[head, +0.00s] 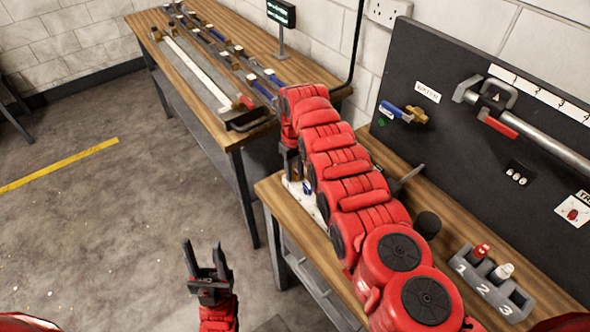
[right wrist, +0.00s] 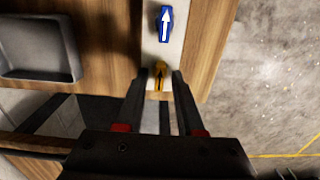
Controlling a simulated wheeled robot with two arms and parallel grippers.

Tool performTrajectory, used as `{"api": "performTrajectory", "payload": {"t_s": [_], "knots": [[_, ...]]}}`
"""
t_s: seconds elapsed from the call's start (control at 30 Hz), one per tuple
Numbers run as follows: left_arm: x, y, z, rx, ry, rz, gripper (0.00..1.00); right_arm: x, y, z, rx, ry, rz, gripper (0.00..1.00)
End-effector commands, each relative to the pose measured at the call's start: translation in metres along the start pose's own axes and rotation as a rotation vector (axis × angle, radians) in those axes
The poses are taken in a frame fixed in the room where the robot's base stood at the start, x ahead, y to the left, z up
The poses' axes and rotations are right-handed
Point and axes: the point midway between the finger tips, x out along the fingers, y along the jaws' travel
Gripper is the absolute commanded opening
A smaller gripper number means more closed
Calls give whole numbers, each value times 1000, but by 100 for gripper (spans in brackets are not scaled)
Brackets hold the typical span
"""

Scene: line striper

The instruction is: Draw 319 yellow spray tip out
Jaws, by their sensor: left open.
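The yellow spray tip (right wrist: 159,72) stands in a white plate (right wrist: 152,45) on the wooden bench, with a black arrow on its top. In the right wrist view my right gripper (right wrist: 160,80) is open, one finger on each side of the tip, with narrow gaps showing. In the head view the right arm hides the yellow tip and most of that gripper. A blue spray tip (right wrist: 166,25) with a white arrow sits further along the plate; it also shows in the head view (head: 307,188). My left gripper (head: 206,262) is open and empty above the floor.
A grey holder numbered 1, 2, 3 (head: 488,285) carries a red and a white tip on the near bench. A black tool board (head: 450,70) stands behind. Another bench (head: 215,20) holds rails and fittings. The floor at left is clear.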

Motion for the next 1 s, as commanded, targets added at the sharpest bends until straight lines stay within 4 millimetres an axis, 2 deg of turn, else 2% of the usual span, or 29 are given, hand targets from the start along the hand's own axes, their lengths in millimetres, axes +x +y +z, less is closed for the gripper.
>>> {"api": "performTrajectory", "payload": {"t_s": [0.03, 0.17, 0.2, 1.0], "knots": [[0, 0, 0, 0, 0, 0, 50, 0, 0, 0, 0, 0, 0, 26], [0, 0, 0, 0, 0, 0, 50, 0, 0, 0, 0, 0, 0, 2], [0, 0, 0, 0, 0, 0, 50, 0, 0, 0, 0, 0, 0, 0], [9, 0, -2, 0, 0, 0, 50, -11, 0, 0, 0, 0, 0, 0]]}}
